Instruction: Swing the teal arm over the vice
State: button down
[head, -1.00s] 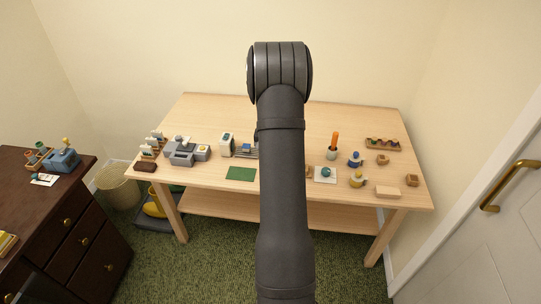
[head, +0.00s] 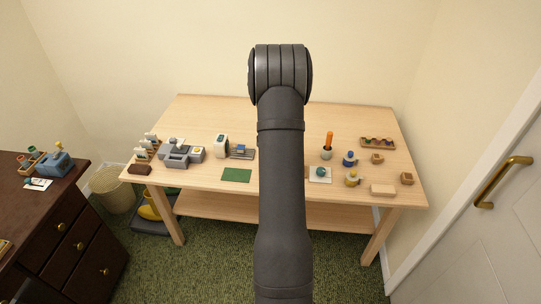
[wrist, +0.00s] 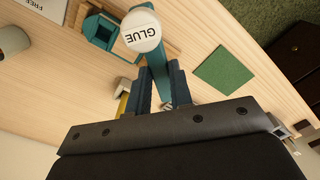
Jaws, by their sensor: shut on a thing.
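In the wrist view a slim teal arm (wrist: 157,58) lies between the two dark blue fingers of my gripper (wrist: 162,72), which is shut on it. A round white top marked GLUE (wrist: 141,31) covers the arm's far end from this angle. A teal block with a square opening (wrist: 101,29) stands beside it on a wooden piece; I cannot tell if this is the vice. In the head view my own arm hides my gripper and the teal arm.
A green mat (head: 237,175) lies on the wooden table (head: 240,112). A grey machine (head: 178,158) and a white unit (head: 220,146) stand left of my arm.

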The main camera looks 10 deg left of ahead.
jog(key=n, duration=0.3)
jog(key=w+n, duration=0.1)
jog(key=shift+w+d, duration=0.1)
jog(key=shift+d, duration=0.25)
jog(key=shift+w+n, duration=0.25)
jog(key=shift+n, duration=0.75)
jog(key=shift+w+n, duration=0.25)
jog(key=shift+n, duration=0.75)
jog(key=c, duration=1.3)
grip_release()
notch_tip(320, 180, up, 18)
jog(key=shift+f, duration=0.25)
